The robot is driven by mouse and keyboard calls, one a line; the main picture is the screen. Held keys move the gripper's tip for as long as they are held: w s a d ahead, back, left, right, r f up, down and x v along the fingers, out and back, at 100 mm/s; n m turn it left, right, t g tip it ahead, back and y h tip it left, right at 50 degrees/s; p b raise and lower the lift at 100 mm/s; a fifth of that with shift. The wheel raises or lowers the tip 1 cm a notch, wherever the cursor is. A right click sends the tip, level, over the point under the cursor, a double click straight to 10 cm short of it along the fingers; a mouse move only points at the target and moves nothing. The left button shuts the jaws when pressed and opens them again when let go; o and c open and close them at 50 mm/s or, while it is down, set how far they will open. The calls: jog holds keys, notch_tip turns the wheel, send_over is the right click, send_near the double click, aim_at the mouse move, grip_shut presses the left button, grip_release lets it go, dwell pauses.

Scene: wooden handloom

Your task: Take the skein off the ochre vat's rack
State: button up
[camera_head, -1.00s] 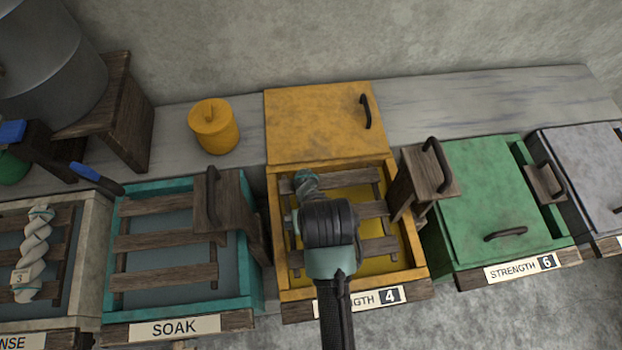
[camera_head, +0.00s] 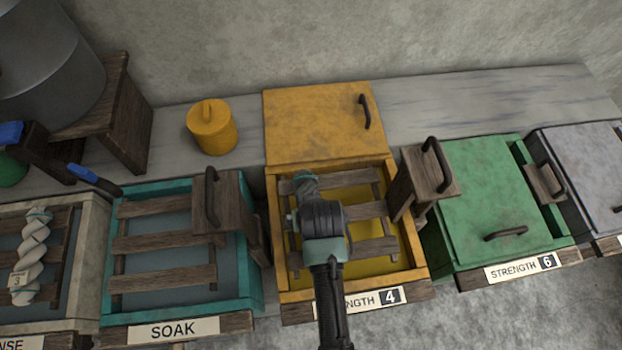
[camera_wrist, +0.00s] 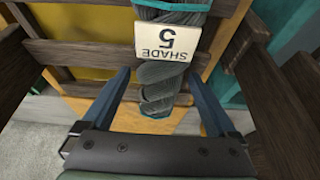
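The skein (camera_wrist: 160,77) is grey and twisted, with teal bands and a white tag (camera_wrist: 167,41) reading SHADE 5. It lies on the wooden rack (camera_wrist: 80,52) of the ochre vat (camera_head: 281,245). In the head view only its far end (camera_head: 306,183) shows; my arm hides the rest. In the wrist view my gripper (camera_wrist: 161,73) is open, with one blue finger on each side of the skein's lower part. Gaps show between the fingers and the skein. The fingers are hidden in the head view.
The ochre lid (camera_head: 315,125) lies behind the vat. A wooden piece with a black handle (camera_head: 420,175) stands at its right, by the green vat (camera_head: 490,190). The teal SOAK vat (camera_head: 255,285) is at the left. A yellow canister (camera_head: 212,130) stands behind.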

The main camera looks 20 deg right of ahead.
grip_shut()
